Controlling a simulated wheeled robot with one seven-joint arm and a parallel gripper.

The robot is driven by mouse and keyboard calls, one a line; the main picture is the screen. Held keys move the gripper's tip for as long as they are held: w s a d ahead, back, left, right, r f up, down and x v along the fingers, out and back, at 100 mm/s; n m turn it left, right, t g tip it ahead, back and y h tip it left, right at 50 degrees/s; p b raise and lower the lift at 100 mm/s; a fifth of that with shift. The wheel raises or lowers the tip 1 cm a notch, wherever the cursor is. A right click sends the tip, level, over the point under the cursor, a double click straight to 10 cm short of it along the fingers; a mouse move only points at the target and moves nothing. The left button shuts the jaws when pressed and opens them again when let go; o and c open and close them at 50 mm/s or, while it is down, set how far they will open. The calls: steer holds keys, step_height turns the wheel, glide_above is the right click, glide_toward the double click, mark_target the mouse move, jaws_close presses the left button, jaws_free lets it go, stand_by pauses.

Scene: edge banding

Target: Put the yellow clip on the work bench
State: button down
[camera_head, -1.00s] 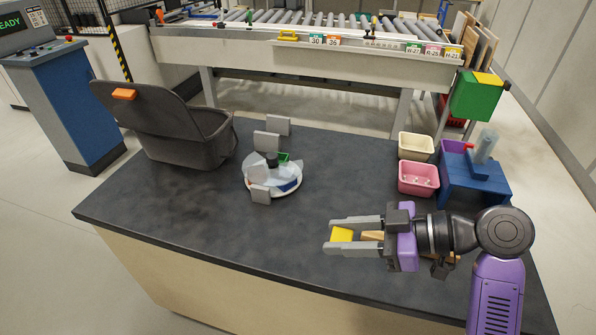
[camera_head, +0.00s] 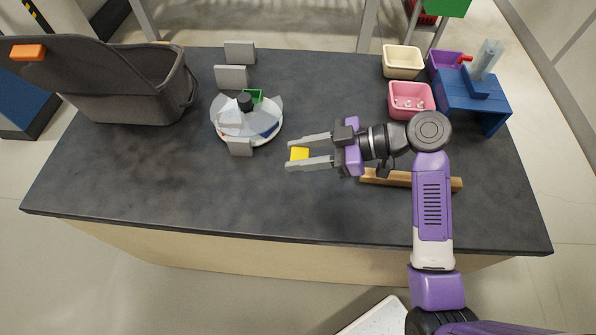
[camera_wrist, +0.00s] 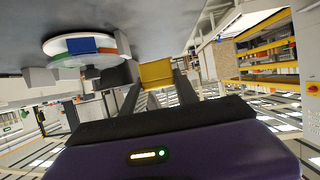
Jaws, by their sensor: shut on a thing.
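The yellow clip (camera_head: 299,154) is a small yellow block between the two grey fingers of my gripper (camera_head: 291,154). My gripper is shut on it over the middle of the bench. The clip also shows in the wrist view (camera_wrist: 157,74), between the fingertips. The work bench (camera_head: 200,200) has a dark grey top with a light wooden front. The height of the clip over the bench top is hard to tell.
A round white carousel (camera_head: 270,136) stands left of my gripper, with grey blocks (camera_head: 231,77) beside it. A dark grey bin (camera_head: 130,95) is at the left. Pink (camera_head: 411,101) and cream (camera_head: 402,62) bins and a blue stand (camera_head: 473,100) are at the right. A wooden bar (camera_head: 400,178) lies under my arm. The front left of the bench is clear.

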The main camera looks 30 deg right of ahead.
mark_target(300, 189)
step_height(300, 189, down, 12)
steer(key=shift+r+p, duration=0.1)
steer(key=shift+p, duration=0.2)
steer(key=shift+f, duration=0.2)
steer(key=c, duration=0.9)
jaws_free()
steer(key=shift+r, duration=0.15)
steer(key=b+v, duration=0.2)
steer(key=v, duration=1)
steer(key=shift+s+r, duration=0.1)
